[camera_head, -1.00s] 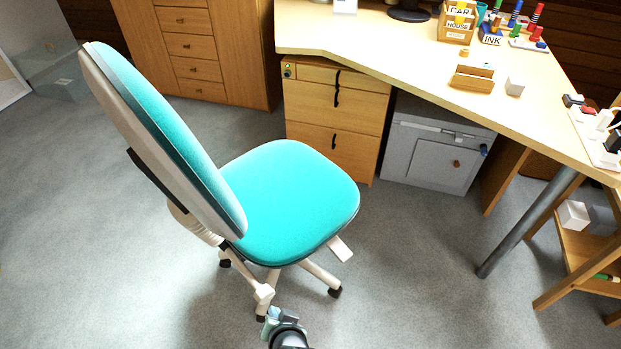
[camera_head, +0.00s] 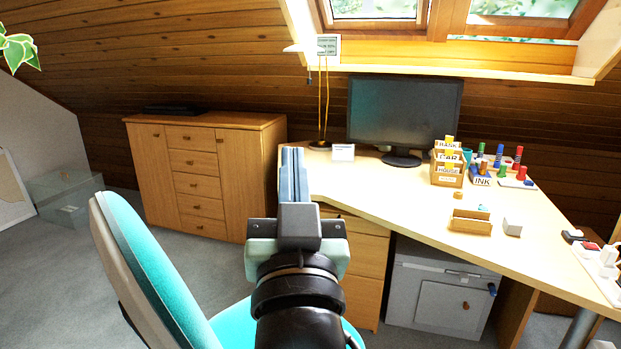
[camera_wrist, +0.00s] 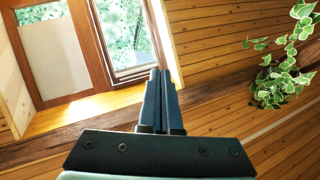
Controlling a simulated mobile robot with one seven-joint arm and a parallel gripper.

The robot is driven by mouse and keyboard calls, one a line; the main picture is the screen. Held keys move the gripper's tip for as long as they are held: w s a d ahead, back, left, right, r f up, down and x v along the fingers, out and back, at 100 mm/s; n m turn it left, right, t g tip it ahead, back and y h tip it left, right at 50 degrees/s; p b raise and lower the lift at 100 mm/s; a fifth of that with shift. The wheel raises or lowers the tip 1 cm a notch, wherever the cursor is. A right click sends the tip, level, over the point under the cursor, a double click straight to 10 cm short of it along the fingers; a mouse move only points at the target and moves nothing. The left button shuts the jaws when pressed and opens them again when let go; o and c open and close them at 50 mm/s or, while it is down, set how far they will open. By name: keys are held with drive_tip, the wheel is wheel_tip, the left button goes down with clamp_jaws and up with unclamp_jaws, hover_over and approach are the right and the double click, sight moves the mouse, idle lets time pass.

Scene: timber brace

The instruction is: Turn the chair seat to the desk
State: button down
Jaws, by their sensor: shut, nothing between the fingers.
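The chair has a turquoise seat (camera_head: 235,325) and a tall turquoise backrest (camera_head: 158,268) with a pale shell. The backrest stands at the lower left and the seat faces right, toward the desk's drawer side. My arm hides part of the seat, and the chair's base is out of frame. The wooden desk (camera_head: 385,205) runs across the middle and right. My gripper (camera_head: 293,160) is raised above the seat, in front of the desk's left end, shut and empty, apart from the chair. In the wrist view my gripper (camera_wrist: 160,85) points up toward the window and sloped wall.
A monitor (camera_head: 403,115), a lamp (camera_head: 322,100) and card boxes (camera_head: 449,165) stand on the desk. A cabinet (camera_head: 205,175) stands at the back left. A grey box (camera_head: 442,295) sits under the desk.

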drive_tip(key=s+d+r+t+h, duration=0.2)
drive_tip(key=s+r+t, duration=0.3)
drive_tip(key=s+r, duration=1)
wheel_tip(320, 180, up, 23)
drive_tip(key=w+p, duration=0.2)
drive_tip(key=p, duration=2.1)
drive_tip(key=shift+w+f, duration=0.15)
drive_tip(key=shift+a, duration=0.1)
drive_tip(key=shift+w, duration=0.1)
